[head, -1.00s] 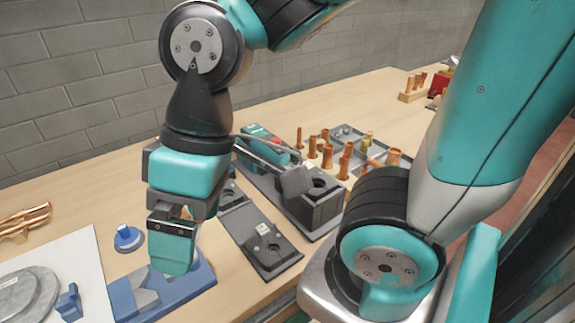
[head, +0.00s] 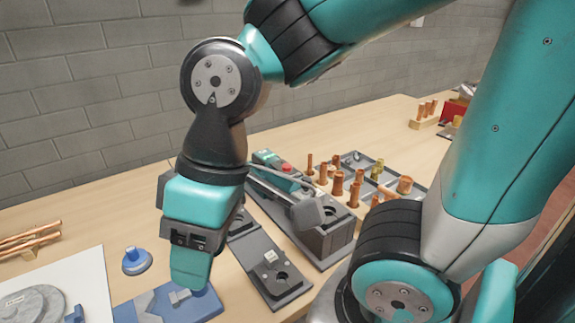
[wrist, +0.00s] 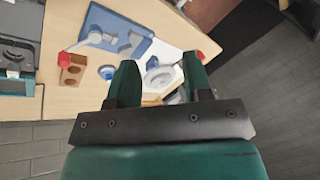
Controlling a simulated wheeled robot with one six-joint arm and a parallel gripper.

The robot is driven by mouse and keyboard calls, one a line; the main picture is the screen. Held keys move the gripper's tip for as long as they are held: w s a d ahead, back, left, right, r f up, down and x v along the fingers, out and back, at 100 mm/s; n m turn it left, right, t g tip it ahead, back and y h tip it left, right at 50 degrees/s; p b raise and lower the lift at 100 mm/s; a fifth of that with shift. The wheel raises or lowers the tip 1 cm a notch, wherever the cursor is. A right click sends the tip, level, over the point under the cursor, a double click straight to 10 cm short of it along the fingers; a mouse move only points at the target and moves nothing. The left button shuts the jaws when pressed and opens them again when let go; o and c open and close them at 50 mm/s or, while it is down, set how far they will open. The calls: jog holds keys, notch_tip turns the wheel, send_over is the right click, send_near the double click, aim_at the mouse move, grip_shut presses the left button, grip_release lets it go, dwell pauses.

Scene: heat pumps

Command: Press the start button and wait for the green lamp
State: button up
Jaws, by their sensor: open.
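A red button (head: 286,168) sits on a small teal and dark control box (head: 264,157) at the back of the bench, beyond my gripper and to its right. I cannot make out a lit green lamp in either view. My gripper (head: 190,272) hangs in front of the box, over the blue fixture (head: 158,305), open and empty. Its two teal fingers (wrist: 160,82) stand apart in the wrist view, with nothing between them but the bench beyond. The wrist view does not clearly show the button.
A dark machine with a lever (head: 322,232) and a grey plate (head: 272,270) stand right of my gripper. Copper fittings (head: 338,184) stand behind the machine. A blue knob (head: 137,261) and copper pipes (head: 30,238) lie left. Bare bench shows behind the knob.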

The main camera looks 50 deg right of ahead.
grip_shut()
dwell(1.4)
